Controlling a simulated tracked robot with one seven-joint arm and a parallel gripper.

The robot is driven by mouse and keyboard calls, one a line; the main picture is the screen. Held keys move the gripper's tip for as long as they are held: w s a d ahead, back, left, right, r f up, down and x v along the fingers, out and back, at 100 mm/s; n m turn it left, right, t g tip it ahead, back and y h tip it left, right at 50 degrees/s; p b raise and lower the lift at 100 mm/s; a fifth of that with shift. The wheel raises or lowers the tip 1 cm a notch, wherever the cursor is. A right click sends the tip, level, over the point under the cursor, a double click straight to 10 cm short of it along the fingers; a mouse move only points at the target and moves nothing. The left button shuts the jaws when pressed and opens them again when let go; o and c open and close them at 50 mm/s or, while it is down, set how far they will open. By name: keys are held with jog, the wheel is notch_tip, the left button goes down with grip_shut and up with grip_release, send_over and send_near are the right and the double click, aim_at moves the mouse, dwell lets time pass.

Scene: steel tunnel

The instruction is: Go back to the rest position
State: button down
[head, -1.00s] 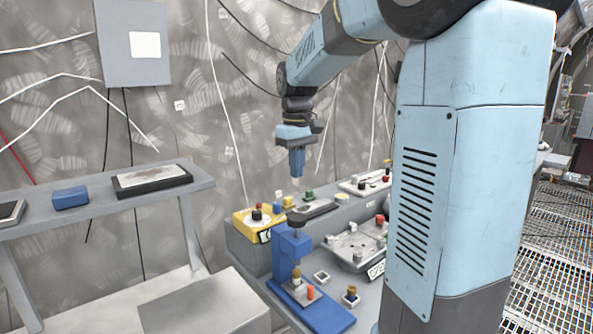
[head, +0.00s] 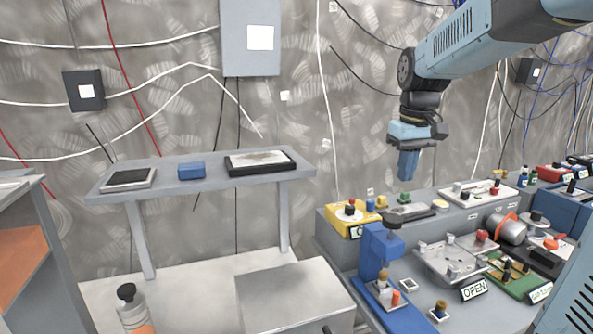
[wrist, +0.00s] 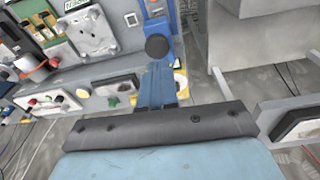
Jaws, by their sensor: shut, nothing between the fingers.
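My gripper (head: 407,172) hangs pointing down from my light-blue arm, above the back of the grey workbench (head: 330,248) in the head view. It is shut and holds nothing. In the wrist view the blue fingers of my gripper (wrist: 156,88) are together, over the bench with its devices. The fingers are apart from the yellow box (head: 345,217) and the grey device to its right (head: 418,211), which stand below on the bench.
A blue press-like stand (head: 376,250) rises at the bench's front left. A board with an OPEN label (head: 473,290) lies to its right. A grey shelf (head: 205,181) holds a blue box (head: 191,170) at left. A bottle (head: 131,305) stands lower left.

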jog(key=s+a+f+m+t, duration=0.1)
jog(key=s+t, duration=0.1)
jog(key=s, duration=0.7)
jog(key=s+a+f+m+t, duration=0.1)
jog(key=s+f+t, duration=0.1)
jog(key=s, duration=0.7)
jog(key=shift+f+m, duration=0.3)
jog(key=shift+m, duration=0.1)
